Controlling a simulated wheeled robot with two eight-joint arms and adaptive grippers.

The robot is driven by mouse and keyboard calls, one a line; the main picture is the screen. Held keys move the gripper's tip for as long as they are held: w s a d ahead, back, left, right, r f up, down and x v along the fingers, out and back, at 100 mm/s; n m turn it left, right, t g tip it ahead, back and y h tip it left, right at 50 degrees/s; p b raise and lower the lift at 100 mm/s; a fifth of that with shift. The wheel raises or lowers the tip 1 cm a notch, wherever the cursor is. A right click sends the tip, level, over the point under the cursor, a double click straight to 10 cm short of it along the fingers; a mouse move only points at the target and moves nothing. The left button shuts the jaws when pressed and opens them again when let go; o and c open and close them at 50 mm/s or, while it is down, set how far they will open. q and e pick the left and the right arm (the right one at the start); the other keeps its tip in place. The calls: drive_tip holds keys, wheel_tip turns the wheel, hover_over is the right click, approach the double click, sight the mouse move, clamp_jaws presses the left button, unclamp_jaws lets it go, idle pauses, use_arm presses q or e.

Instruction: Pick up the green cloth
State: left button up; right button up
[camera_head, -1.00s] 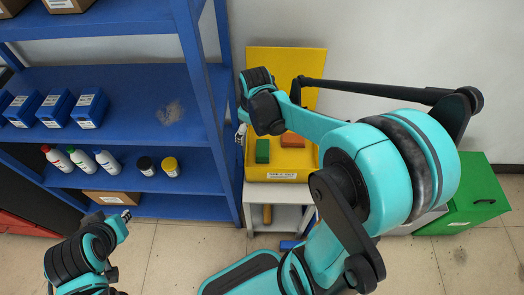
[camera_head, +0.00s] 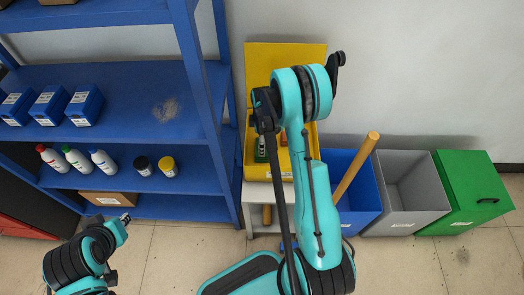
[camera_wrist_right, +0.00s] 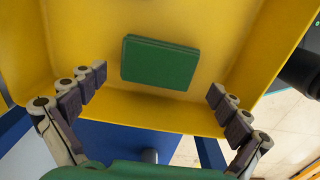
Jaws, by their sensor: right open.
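The green cloth (camera_wrist_right: 160,63) is a flat folded rectangle lying in the yellow bin (camera_wrist_right: 112,103). In the head view, the bin (camera_head: 288,176) stands on a small grey stand, and only part of the cloth (camera_head: 261,155) shows beside my right arm. My right gripper (camera_wrist_right: 160,96) is open, its fingers on either side of the cloth's near edge and apart from it. The gap in height is hard to judge.
An orange item (camera_head: 283,138) is partly visible in the yellow bin. A blue shelf (camera_head: 130,95) with boxes and bottles stands left of it. To the right are a blue bin (camera_head: 358,208) with a wooden handle, a grey bin (camera_head: 402,205) and a green bin (camera_head: 468,188).

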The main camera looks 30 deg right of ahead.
wheel_tip(320, 180, down, 4)
drive_tip(key=shift+f+b, duration=0.1)
drive_tip(key=shift+b, duration=0.75)
drive_tip(key=shift+s, duration=0.1)
drive_tip(key=shift+c, duration=0.6)
drive_tip(key=shift+a, duration=0.1)
drive_tip(key=c, duration=0.7)
drive_tip(key=shift+o, duration=0.2)
drive_tip(key=shift+r+p, duration=0.35)
drive_tip(key=shift+r, duration=0.2)
drive_tip(key=r, duration=0.1)
drive_tip(key=r+p, duration=0.2)
drive_tip(key=r, duration=0.1)
drive_tip(key=shift+s+d, duration=0.2)
drive_tip(key=shift+d, duration=0.15)
drive_tip(key=s+d+r+p, duration=0.2)
drive_tip(key=s+d+r, duration=0.4)
drive_tip(key=s+d, duration=0.1)
drive_tip(key=shift+s+d+p, duration=0.2)
drive_tip(key=shift+d+p, duration=0.2)
drive_tip(key=shift+d, duration=0.1)
